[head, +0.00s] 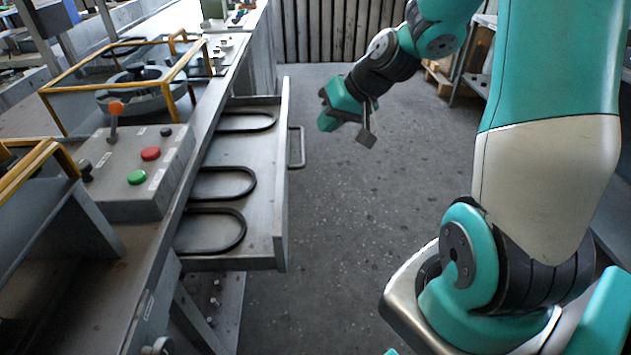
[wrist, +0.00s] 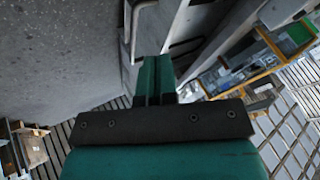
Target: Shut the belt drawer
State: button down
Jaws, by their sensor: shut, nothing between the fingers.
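The belt drawer (head: 262,190) is pulled out of the left-hand workbench. Its grey front panel stands well clear of the bench. Three black belts (head: 225,184) lie inside it. A metal bar handle (head: 300,147) sticks out from the front panel. My gripper (head: 327,122) is in the air to the right of the handle, apart from it. In the wrist view my gripper (wrist: 153,76) has its teal fingers together with nothing between them. The handle (wrist: 132,28) and drawer front (wrist: 160,30) show beyond the fingertips.
A control box (head: 135,170) with red and green buttons and an orange-knobbed lever sits on the bench. The grey floor (head: 345,220) right of the drawer is clear. Shelving with cardboard boxes (head: 440,75) stands at the back right.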

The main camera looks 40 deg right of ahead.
jog(key=d+f+m+t+h+b, duration=0.1)
jog(key=d+f+m+b, duration=0.1)
jog(key=d+f, duration=0.55)
jog(key=w+a+f, duration=0.4)
jog(key=w+f, duration=0.2)
jog(key=w, duration=0.2)
jog(key=shift+w+a, duration=0.15)
jog(key=shift+w, duration=0.15)
jog(key=shift+a+f, duration=0.1)
